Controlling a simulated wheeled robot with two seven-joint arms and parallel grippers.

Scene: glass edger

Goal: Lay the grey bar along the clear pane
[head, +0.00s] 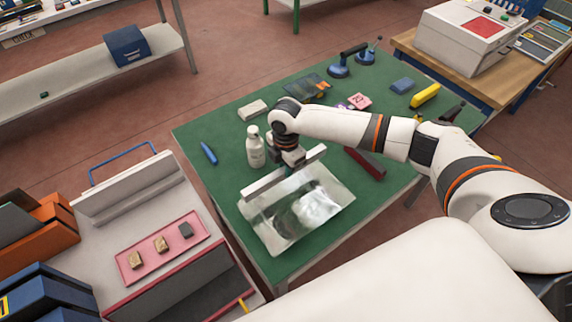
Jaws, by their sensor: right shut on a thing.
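The grey bar (262,185) is a long pale strip, gripped near its middle by my right gripper (288,168), which points down and is shut on it. The clear pane (328,189) lies on the green table, with bright reflections on it. The bar runs roughly along the pane's far edge and covers part of that edge. I cannot tell whether the bar touches the pane or hangs just above it. My left gripper is not in view.
On the green table (222,135), a white bottle (255,148) stands close left of my right gripper. A dark red bar (365,163) lies right of the pane. A blue marker (209,153) lies left. A pink tray (148,262) with small blocks is on the left bench.

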